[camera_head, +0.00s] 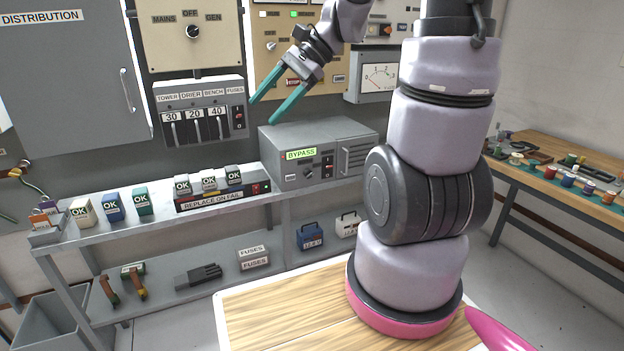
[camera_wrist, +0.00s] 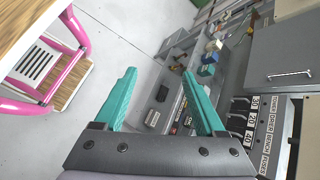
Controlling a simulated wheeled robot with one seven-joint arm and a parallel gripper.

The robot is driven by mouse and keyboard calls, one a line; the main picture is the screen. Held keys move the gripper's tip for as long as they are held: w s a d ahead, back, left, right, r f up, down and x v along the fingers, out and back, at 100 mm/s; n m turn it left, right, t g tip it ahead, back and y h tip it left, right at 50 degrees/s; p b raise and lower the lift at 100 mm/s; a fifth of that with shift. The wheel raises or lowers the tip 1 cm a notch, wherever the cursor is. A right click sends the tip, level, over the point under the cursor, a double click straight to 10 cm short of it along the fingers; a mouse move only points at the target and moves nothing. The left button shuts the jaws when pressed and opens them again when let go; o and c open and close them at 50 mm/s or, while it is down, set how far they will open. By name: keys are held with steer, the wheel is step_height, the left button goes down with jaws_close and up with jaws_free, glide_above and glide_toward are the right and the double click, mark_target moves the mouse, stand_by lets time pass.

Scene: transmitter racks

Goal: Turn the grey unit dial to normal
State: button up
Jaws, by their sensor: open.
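The grey unit (camera_head: 318,152) stands at the right end of the upper shelf, with a lit green display reading BYPASS. A small dark dial (camera_head: 309,173) sits on its front below the display; its pointer direction is too small to read. My gripper (camera_head: 271,109) has teal fingers, spread apart and empty. In the wrist view my open gripper (camera_wrist: 158,85) points toward the shelf and floor; the grey unit's dial is not visible there.
The fuse panel (camera_head: 201,110) is on the wall left of the unit, below a MAINS/OFF/GEN switch (camera_head: 193,32). A red-fronted REPLACE ON FAIL rack (camera_head: 222,196) with several OK blocks stands left of the unit. A meter (camera_head: 379,77) is above right. Open air lies before the unit.

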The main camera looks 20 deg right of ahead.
steer(key=w+d+f+m+t+y, duration=0.3)
steer(key=w+d+f+m+t, duration=0.15)
steer(key=w+f+m, duration=0.45)
steer(key=w+d+f+m+t+y, duration=0.35)
steer(key=w+f+m+t, duration=0.2)
steer(key=w+m, duration=0.35)
steer(key=m+t+h, duration=0.7)
steer(key=m+h, duration=0.6)
steer(key=m, duration=0.2)
glide_toward(311, 177)
steer(key=w, duration=0.3)
steer(key=w+a, duration=0.1)
steer(key=w, duration=0.5)
steer(key=shift+a+r, duration=0.1)
steer(key=shift+a, duration=0.05)
steer(key=shift+n, duration=0.3)
jaws_close()
